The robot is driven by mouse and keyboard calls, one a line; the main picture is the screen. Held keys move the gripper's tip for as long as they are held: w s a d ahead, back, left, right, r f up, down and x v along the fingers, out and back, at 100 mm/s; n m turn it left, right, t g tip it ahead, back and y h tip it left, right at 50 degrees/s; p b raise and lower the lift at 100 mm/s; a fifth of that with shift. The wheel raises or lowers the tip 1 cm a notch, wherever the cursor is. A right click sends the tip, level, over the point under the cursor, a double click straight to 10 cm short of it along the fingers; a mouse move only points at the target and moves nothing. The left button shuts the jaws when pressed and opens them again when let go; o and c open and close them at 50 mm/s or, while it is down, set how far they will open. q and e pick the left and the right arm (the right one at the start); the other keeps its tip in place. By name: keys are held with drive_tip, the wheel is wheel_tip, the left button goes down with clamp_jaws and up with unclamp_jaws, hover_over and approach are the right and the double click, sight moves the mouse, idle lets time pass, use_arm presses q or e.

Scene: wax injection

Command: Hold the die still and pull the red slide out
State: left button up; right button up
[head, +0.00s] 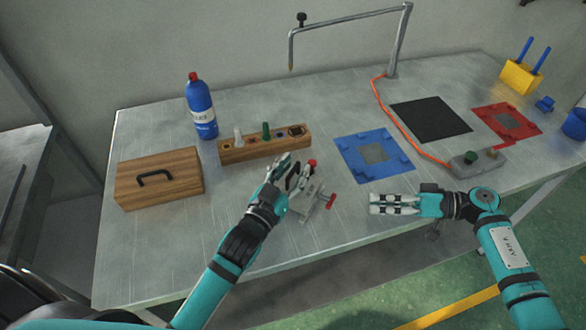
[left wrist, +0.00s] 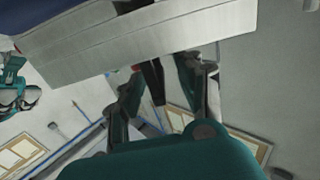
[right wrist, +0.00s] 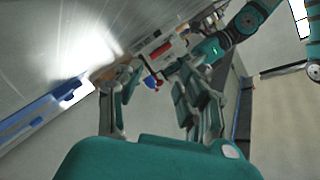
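The grey die (head: 306,199) stands near the table's front edge, with a red knob (head: 312,162) just behind it. The red slide (head: 331,202) sticks out on its right side. My left gripper (head: 291,172) is at the die's left and back side. Its fingers are apart, with a black piece (left wrist: 152,82) between them in the left wrist view; they partly hide the die. My right gripper (head: 372,204) is open and empty, right of the red slide and apart from it, fingers pointing left. Red parts (right wrist: 161,50) show beyond its fingers in the right wrist view.
A wooden block with pegs (head: 265,149) stands behind the die, with a blue bottle (head: 201,108) and wooden box (head: 160,178) to the left. A blue mat (head: 374,168) lies behind my right gripper. A control box with an orange cable (head: 478,162) is at right.

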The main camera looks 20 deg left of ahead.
use_arm(q)
drive_tip(key=shift+c, duration=0.4)
clamp_jaws()
